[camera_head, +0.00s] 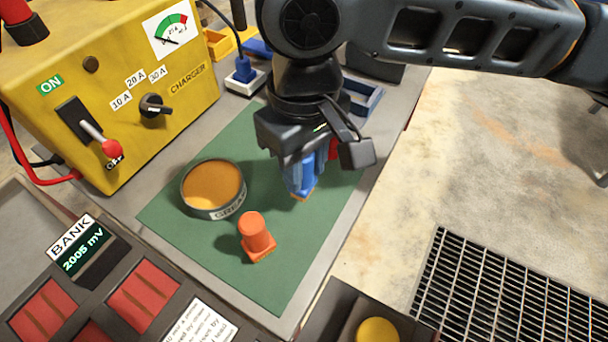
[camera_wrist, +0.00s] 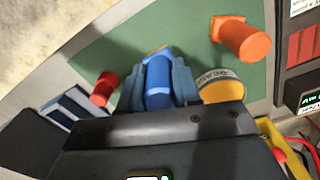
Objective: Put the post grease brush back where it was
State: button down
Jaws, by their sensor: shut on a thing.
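My gripper (camera_head: 304,182) is shut on a blue-handled piece, seemingly the post grease brush (camera_wrist: 158,82), with a tan-orange edge at its lower end. In the wrist view the blue handle lies between the two fingers. In the head view the fingers hide most of the brush. It is over the green mat (camera_head: 285,275), to the right of the grease tin (camera_head: 213,212); I cannot tell whether its tip touches the mat. The round tin is open, with amber grease inside; it also shows in the wrist view (camera_wrist: 221,90).
An orange cylinder on a square foot (camera_head: 256,236) stands on the mat. A red piece (camera_wrist: 104,88) is close to my gripper. The yellow charger (camera_head: 110,85) and battery bank panel (camera_head: 120,290) are at left.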

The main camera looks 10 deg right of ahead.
aim_at(304, 181)
jog(key=shift+f, duration=1.7)
jog(key=shift+f, duration=0.2)
jog(key=c, duration=0.8)
grip_release()
jog(key=shift+r, duration=0.15)
notch_tip(304, 181, up, 12)
jog(key=shift+r+p, duration=0.1)
jog(key=shift+p, duration=0.25)
